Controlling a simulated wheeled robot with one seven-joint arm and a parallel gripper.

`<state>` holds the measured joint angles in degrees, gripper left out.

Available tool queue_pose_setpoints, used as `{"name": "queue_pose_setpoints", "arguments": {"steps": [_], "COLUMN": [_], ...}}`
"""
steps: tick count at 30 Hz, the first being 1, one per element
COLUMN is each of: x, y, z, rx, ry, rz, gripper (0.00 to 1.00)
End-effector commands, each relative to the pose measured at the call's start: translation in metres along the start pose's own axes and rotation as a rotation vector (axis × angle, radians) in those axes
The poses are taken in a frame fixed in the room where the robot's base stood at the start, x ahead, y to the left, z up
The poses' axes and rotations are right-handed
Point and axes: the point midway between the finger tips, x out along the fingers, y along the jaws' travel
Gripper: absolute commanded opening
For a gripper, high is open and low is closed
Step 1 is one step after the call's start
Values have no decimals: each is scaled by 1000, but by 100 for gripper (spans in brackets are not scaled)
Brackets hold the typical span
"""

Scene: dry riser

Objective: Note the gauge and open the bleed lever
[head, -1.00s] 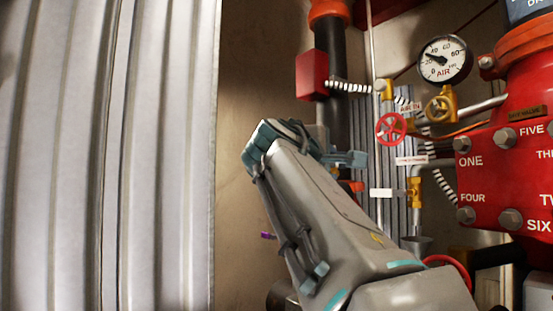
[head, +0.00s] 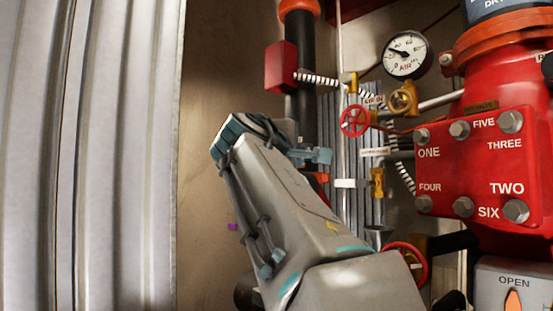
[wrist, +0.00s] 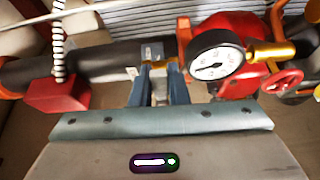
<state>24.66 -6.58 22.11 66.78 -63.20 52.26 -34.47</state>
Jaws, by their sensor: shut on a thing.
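The round white gauge (head: 407,55), marked AIR, has a black rim; its needle points to the upper left, among the low numbers. The gauge (wrist: 215,62) also shows right of my fingers in the wrist view. My gripper (wrist: 158,82) is shut on a small part at the lower black pipe, apparently the bleed lever, with brass (wrist: 158,63) just beyond the fingertips. What lies between the fingers is mostly hidden. In the head view my gripper (head: 316,156) is seen from behind, with an orange-red piece (head: 322,177) just below it.
A red handwheel (head: 354,121) and brass valves (head: 403,99) stand right of the gripper. A red box (head: 282,67) is on the black pipe (head: 300,55). A large red valve body (head: 470,165) fills the right; a corrugated panel (head: 90,150) fills the left.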

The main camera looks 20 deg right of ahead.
Motion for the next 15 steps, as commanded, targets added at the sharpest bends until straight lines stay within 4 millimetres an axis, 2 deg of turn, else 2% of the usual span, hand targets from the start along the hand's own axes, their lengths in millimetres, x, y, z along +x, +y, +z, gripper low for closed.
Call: {"name": "queue_pose_setpoints", "arguments": {"steps": [15], "x": [1], "y": [-24], "z": [-4], "rx": [380], "ry": [3], "rz": [156], "gripper": [0]}}
